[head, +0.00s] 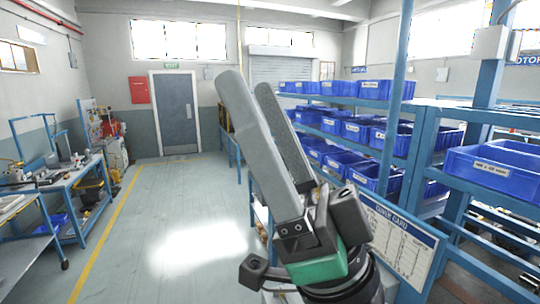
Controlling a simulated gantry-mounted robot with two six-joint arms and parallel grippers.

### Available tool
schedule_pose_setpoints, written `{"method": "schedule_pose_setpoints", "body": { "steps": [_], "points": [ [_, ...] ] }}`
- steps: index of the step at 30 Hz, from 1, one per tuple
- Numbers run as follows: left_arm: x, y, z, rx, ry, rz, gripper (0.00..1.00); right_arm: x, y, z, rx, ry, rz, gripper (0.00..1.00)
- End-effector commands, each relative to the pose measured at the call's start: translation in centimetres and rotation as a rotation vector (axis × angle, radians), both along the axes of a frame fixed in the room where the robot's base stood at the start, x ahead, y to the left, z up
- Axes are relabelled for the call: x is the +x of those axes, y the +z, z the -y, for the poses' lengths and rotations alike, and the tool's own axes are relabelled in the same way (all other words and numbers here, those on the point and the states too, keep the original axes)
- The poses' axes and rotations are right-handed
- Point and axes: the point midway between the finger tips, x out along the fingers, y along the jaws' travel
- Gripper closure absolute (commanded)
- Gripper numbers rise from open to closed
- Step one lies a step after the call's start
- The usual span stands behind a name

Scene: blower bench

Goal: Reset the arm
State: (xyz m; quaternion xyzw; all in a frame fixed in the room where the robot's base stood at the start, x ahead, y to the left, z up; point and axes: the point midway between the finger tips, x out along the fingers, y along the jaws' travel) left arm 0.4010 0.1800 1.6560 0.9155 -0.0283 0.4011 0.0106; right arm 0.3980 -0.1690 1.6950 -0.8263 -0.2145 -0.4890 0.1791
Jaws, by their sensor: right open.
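My right gripper (243,82) is raised in the middle of the head view, with its two long grey fingers pointing up and a little left. The fingers stand apart with nothing between them. Its dark wrist with a green band is at the lower middle right. The gripper hides part of the floor and the shelving behind it. My left gripper is not in the head view.
Blue shelving on the right holds several blue bins (492,171). A white board (402,240) hangs at its front. Workbenches (72,176) line the left wall. The floor (150,215) between is clear, back to a grey door (174,112).

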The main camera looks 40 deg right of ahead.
Motion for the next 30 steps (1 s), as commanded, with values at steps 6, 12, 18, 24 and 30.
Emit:
{"method": "schedule_pose_setpoints", "body": {
  "steps": [6, 12, 18, 24, 30],
  "points": [
    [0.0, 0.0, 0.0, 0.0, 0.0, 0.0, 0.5, 0.2, -3.5, 0.5, -0.163, -0.443, -0.202, 0.28],
    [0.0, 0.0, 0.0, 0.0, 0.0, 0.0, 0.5, 0.3, -4.0, 1.0, -0.169, -0.489, -0.232, 0.28],
    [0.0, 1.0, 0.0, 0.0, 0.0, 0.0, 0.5, 0.3, -2.9, 1.0, -0.168, -0.487, -0.231, 0.28],
    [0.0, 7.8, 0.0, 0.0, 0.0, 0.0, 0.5, 0.3, 3.9, 1.0, -0.167, -0.486, -0.23, 0.28],
    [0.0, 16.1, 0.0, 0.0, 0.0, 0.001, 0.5, 0.3, 12.2, 1.0, -0.167, -0.485, -0.229, 0.28]
  ]
}}
